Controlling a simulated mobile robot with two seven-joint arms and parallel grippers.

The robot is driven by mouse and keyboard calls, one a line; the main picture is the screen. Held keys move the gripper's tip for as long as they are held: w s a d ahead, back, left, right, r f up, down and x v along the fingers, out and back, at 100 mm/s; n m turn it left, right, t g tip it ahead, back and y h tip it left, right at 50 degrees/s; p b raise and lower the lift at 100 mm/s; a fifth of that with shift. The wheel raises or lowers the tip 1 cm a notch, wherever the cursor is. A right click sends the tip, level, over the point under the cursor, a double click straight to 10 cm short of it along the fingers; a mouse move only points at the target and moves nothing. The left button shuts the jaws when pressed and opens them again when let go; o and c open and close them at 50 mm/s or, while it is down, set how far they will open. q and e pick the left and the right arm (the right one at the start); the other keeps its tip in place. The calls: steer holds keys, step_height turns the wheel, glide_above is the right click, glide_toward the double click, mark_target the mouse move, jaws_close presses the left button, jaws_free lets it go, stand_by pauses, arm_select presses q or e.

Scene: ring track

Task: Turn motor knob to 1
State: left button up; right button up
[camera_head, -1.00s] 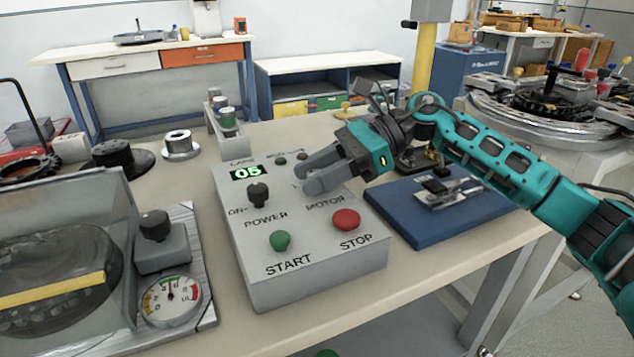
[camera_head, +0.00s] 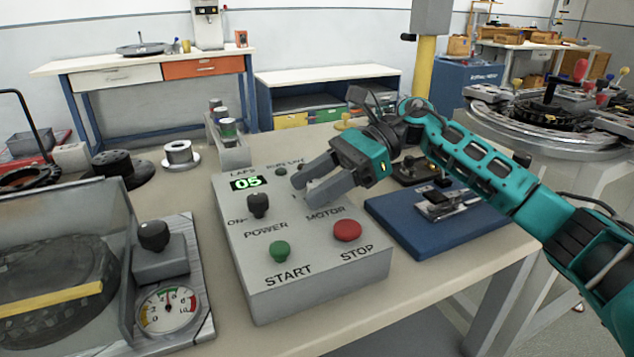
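A grey control box (camera_head: 320,272) stands on the bench. It has a black power knob (camera_head: 258,205), a green start button (camera_head: 279,251), a red stop button (camera_head: 347,230) and a display (camera_head: 248,183) reading 05. The motor knob is not visible; my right gripper covers the place above the MOTOR label (camera_head: 325,213). My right gripper (camera_head: 305,190) is over the box's right part, its two grey fingers apart and pointing left and down. Whether the knob lies between them is hidden. My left gripper is not in view.
A clear-covered case with a gauge (camera_head: 168,310) and black knob (camera_head: 154,236) stands left of the box. A blue board (camera_head: 400,226) with a metal fixture lies to the right. A rack of small cylinders (camera_head: 230,150) stands behind. A round track (camera_head: 545,125) is at the far right.

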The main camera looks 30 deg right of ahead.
steer(key=shift+o, duration=0.7)
steer(key=p+v, duration=0.1)
steer(key=v, duration=1.2)
steer(key=shift+a, duration=0.1)
